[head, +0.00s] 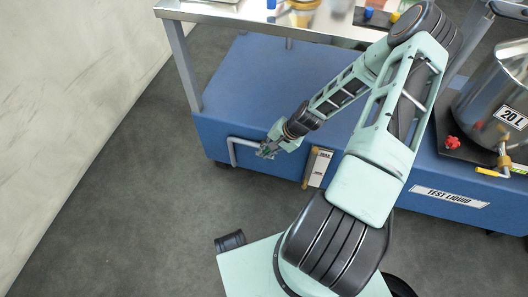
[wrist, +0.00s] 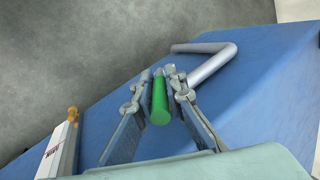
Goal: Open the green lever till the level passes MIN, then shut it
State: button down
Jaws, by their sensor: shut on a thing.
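The green lever (wrist: 160,102) shows in the wrist view as a short green bar, end toward the camera. My gripper (wrist: 158,78) is shut on it, one finger on each side. In the head view my gripper (head: 266,152) is low at the front of the blue cart, and I cannot make out the lever there. The level gauge (head: 318,166) is a pale upright block to the right of my gripper, with a label at its top. It also shows at lower left in the wrist view (wrist: 60,147). Its liquid level and MIN mark are not readable.
A grey bent pipe (head: 231,151) sticks out beside my gripper. The blue cart (head: 240,80) carries a steel 20 L tank (head: 500,85) with a red knob (head: 452,143) and a yellow-handled valve (head: 490,172) at right. The floor at left is clear.

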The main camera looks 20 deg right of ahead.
jog(key=shift+s+d+f+t+y+b, duration=0.2)
jog(key=shift+d+f+t+y+b, duration=0.1)
jog(key=shift+t+y+b, duration=0.4)
jog(key=shift+s+y+b, duration=0.1)
jog(key=shift+y+b, duration=0.3)
jog(key=c, duration=2)
grip_release()
jog(key=shift+o, duration=0.2)
jog(key=v, duration=1.2)
jog(key=shift+s, duration=0.2)
jog(key=shift+f, duration=0.1)
